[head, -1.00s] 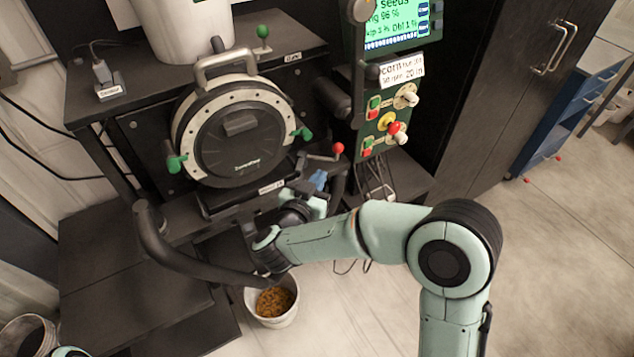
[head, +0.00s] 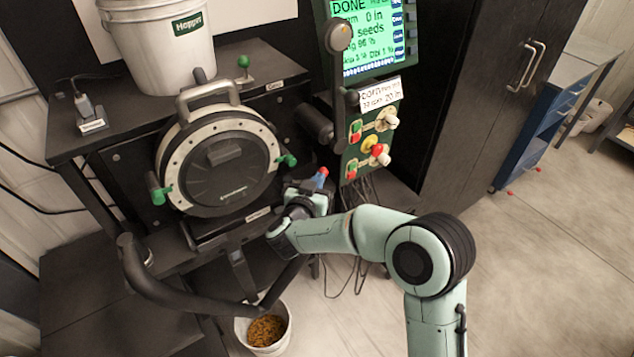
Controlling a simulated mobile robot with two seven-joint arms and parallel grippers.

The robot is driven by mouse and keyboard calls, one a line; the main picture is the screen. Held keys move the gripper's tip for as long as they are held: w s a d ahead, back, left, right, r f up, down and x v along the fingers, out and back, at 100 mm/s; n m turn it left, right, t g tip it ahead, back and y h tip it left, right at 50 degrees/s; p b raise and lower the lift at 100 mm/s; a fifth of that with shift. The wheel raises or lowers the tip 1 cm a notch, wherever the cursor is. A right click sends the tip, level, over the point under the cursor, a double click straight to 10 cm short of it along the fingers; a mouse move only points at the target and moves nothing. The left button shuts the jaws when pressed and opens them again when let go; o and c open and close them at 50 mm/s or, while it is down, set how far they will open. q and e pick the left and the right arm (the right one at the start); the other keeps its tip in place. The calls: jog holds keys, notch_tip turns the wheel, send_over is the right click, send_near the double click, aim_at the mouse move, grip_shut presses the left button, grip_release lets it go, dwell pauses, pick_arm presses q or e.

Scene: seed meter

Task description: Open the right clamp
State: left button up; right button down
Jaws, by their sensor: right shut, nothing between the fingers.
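The round black seed meter (head: 222,165) with a pale studded rim stands upright on the front of the dark stand. The right clamp (head: 287,160) is a small green handle at the rim's right side. The left clamp (head: 158,190), also green, sits at the lower left of the rim. My right gripper (head: 319,180) is just right of and slightly below the right clamp, apart from it in the picture. It is shut and empty, with its fingertips small and partly unclear against the red-knobbed lever (head: 324,171). My left gripper is out of view.
A control panel (head: 374,135) with switches and a lit screen (head: 370,35) is right of the meter. A white hopper bucket (head: 160,40) stands above. A dark curved tube (head: 180,292) and a pail of seeds (head: 266,330) are below. Open floor lies right.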

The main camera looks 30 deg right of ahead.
jog(key=w+d+n+t+y, duration=0.2)
jog(key=d+n+y, duration=0.1)
jog(key=shift+w+t, duration=0.1)
jog(key=shift+t, duration=0.2)
jog(key=shift+r, duration=0.1)
